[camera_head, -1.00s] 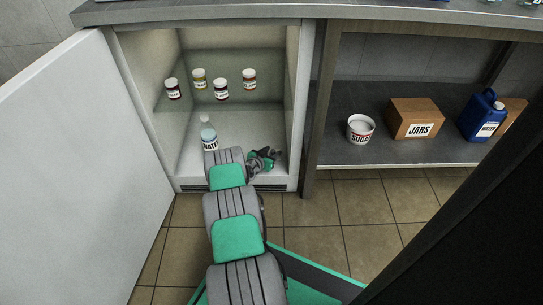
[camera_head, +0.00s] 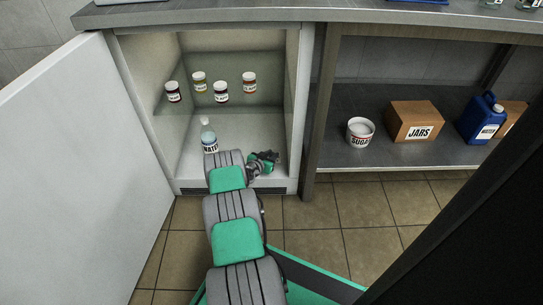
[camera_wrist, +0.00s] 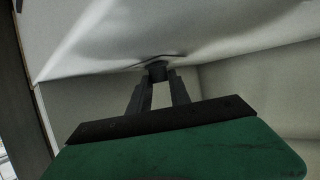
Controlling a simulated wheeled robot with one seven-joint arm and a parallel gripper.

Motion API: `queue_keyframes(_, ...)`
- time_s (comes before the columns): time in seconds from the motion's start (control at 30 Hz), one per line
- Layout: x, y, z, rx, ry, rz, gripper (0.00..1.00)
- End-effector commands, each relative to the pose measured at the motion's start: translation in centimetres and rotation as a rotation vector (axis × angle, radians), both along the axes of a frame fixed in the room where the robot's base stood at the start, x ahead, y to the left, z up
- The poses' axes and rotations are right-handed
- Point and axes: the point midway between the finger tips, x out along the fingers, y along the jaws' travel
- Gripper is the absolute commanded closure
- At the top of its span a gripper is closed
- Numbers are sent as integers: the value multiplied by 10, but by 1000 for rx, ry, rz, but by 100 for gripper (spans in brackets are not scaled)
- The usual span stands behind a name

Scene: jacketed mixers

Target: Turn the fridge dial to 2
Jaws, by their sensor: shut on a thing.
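The fridge (camera_head: 293,110) stands open. My arm reaches into its lower right part, and my gripper (camera_head: 266,160) is near the right inner wall, low down. In the wrist view my gripper (camera_wrist: 158,78) has both fingers closed on a small dark knob, the dial (camera_wrist: 157,67), on a pale wall. The dial's numbers and pointer cannot be read there. In the head view the dial is hidden by my gripper.
The fridge door (camera_head: 75,150) is swung open to the left. A water bottle (camera_head: 208,137) stands left of my gripper, close to my arm. Several small jars (camera_head: 221,92) stand on the glass shelf above. Right of the fridge, a shelf holds a sugar tub (camera_head: 360,132) and a jars box (camera_head: 415,121).

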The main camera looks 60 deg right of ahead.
Motion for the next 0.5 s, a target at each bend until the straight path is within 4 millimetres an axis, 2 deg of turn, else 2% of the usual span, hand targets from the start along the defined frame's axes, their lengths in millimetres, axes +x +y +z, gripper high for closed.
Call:
queue_keyframes(0.27,-2,0,1,1,0,40,100)
queue_keyframes(0.5,-5,0,2,1,-1,170,100)
